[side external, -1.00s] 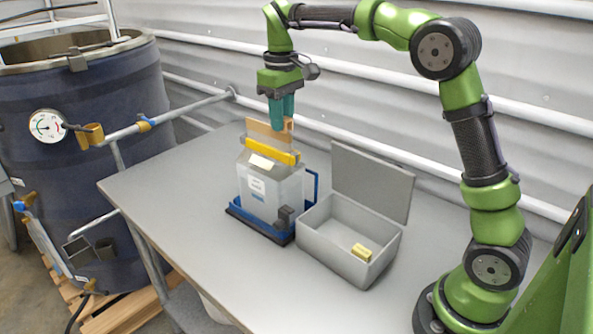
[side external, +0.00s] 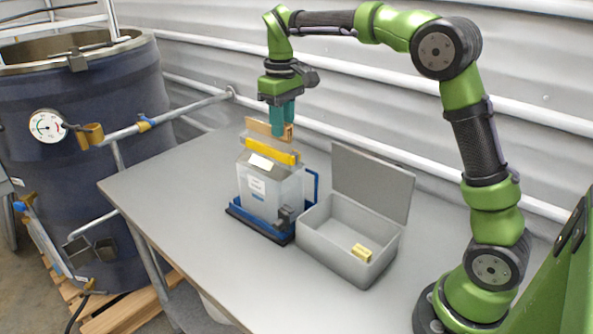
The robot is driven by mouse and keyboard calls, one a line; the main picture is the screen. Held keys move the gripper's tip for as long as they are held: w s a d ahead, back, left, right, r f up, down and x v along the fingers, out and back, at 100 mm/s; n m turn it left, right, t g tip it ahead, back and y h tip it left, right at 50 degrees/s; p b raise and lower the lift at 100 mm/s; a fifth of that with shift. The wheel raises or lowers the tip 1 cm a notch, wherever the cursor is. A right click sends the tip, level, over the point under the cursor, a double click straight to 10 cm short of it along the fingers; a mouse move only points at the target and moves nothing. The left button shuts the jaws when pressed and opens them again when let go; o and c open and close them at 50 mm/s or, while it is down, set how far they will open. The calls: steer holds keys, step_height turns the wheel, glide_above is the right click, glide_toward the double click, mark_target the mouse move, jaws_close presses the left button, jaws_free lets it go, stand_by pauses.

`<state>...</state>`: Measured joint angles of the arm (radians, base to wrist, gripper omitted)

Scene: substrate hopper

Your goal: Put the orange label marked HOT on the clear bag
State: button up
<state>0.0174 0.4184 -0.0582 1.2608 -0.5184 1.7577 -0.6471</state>
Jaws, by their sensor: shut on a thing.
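My gripper (side external: 283,128) has teal fingers shut on a flat orange-tan piece (side external: 260,127). It holds the piece upright just above and behind the clear bag's yellow top bar. No HOT marking can be read on the piece, so I cannot tell for sure that it is the label. The clear bag (side external: 284,187) stands upright in a blue and black holder (side external: 252,220). It has a yellow bar (side external: 271,152) across its top and a white label (side external: 257,186) on its front. I cannot tell whether the held piece touches the bag.
A grey open box (side external: 328,248) with a raised lid (side external: 372,182) stands right of the bag and holds a small yellow item (side external: 361,253). A dark blue tank (side external: 90,190) with a gauge stands beyond the table's left edge. The table's front left (side external: 165,195) is clear.

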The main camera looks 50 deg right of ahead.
steer(key=shift+f, duration=0.15)
steer(key=o, duration=1.3)
stand_by(0.3)
steer(key=shift+r, duration=2.3)
